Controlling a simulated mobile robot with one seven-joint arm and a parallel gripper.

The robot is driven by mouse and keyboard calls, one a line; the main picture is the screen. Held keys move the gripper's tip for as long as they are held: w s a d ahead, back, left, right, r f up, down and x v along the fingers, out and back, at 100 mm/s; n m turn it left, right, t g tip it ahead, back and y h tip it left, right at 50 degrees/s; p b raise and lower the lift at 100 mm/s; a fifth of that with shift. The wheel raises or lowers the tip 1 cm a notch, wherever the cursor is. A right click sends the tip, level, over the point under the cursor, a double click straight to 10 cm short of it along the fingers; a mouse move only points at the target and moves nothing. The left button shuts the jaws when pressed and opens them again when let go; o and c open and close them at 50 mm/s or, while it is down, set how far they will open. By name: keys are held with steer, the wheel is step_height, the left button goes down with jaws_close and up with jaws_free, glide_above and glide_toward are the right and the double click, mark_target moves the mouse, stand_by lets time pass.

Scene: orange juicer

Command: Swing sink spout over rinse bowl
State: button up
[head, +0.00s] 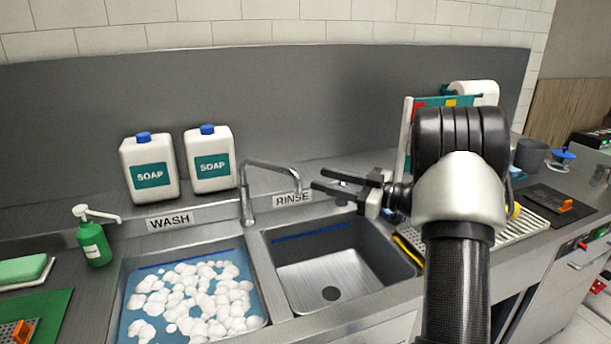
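The chrome sink spout (270,166) rises from the deck between the two bowls and reaches to the right. Its down-turned tip shows in front of the RINSE label, near the back edge of the rinse bowl (335,277); how far it reaches over the bowl is hard to tell. The rinse bowl is empty, with a dark drain. My gripper (316,180) points left, just right of the spout tip. Its two dark fingers are apart with nothing visible between them. I see no clear contact with the spout.
The wash bowl (262,309) at left holds foam. Two white soap jugs (151,168) stand behind it, with a green soap dispenser (94,243) to its left. A drying rack and tools stand to the right, partly hidden by my arm.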

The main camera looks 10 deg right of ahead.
steer(key=v, duration=0.3)
steer(key=shift+s+d, duration=0.25)
steer(key=shift+d, duration=0.05)
steer(key=w+r+m+t+h+p, duration=0.1)
steer(key=w+r+t+h+p, duration=0.15)
steer(key=r, duration=0.35)
steer(key=w+r+m+t+h+p, duration=0.1)
steer(key=w+r+m+h, duration=0.15)
steer(key=r, duration=0.25)
steer(key=s+d+r+m+h+p, duration=0.25)
steer(key=s+r+m+h, duration=0.3)
steer(key=r+h, duration=0.45)
steer(key=s+a+f+m+g+p, duration=0.1)
steer(key=s+a+f+g+p, duration=0.1)
steer(key=s, duration=0.9)
steer(key=s+a+f+m+g+y+p, duration=0.1)
steer(key=s+a+f+g, duration=0.2)
steer(key=s+a, duration=0.4)
steer(key=s+a+f+m+g+p, duration=0.1)
steer(key=s+a+g, duration=0.4)
steer(key=s, duration=1)
steer(key=shift+f+y+p, duration=0.3)
steer(key=shift+f+p, duration=0.5)
steer(key=shift+f, duration=0.15)
